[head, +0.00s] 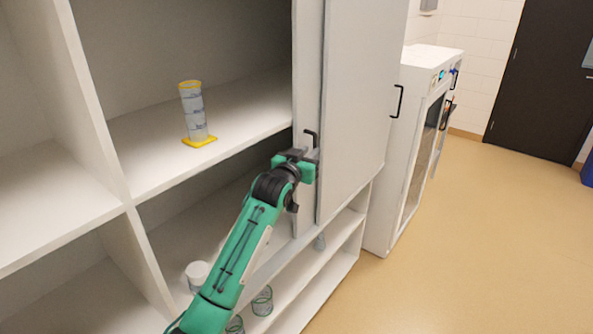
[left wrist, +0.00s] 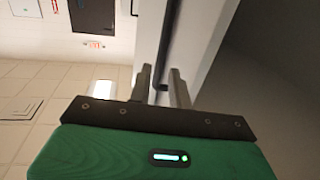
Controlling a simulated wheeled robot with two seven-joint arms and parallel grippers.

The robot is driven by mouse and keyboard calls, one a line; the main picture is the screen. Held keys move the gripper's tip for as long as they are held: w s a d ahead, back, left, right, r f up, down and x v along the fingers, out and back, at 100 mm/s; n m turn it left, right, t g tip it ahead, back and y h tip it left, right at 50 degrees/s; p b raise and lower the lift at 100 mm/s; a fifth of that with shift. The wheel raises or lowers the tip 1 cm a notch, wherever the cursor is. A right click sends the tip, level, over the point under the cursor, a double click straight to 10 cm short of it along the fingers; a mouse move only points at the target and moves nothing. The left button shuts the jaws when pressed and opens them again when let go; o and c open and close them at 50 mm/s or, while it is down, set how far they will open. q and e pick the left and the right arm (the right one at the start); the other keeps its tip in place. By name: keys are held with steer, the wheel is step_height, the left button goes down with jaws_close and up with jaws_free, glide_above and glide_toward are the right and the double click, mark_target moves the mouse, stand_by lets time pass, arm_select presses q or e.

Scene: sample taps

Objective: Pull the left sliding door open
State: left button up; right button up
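The left sliding door (head: 308,60) is a pale panel. Only a narrow strip of it shows beside the right sliding door (head: 362,90), and the cabinet bay to its left stands open. Its dark bar handle (head: 313,134) is just above my left gripper (head: 308,158). In the left wrist view, the handle (left wrist: 167,40) runs down between the two grey fingertips of my left gripper (left wrist: 162,84). The fingers are apart, with a small gap beside the handle; firm contact cannot be made out. My right gripper is in neither view.
A white container (head: 197,273) and green-rimmed cups (head: 262,302) sit lower down. The right door has its own handle (head: 398,101). A white appliance (head: 409,140) stands beyond; the floor right is clear.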

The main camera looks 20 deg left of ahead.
arm_select(q)
steer(key=s+a+b, duration=0.1)
steer(key=s, duration=0.6)
steer(key=shift+s+b, duration=0.2)
steer(key=shift+b, duration=0.2)
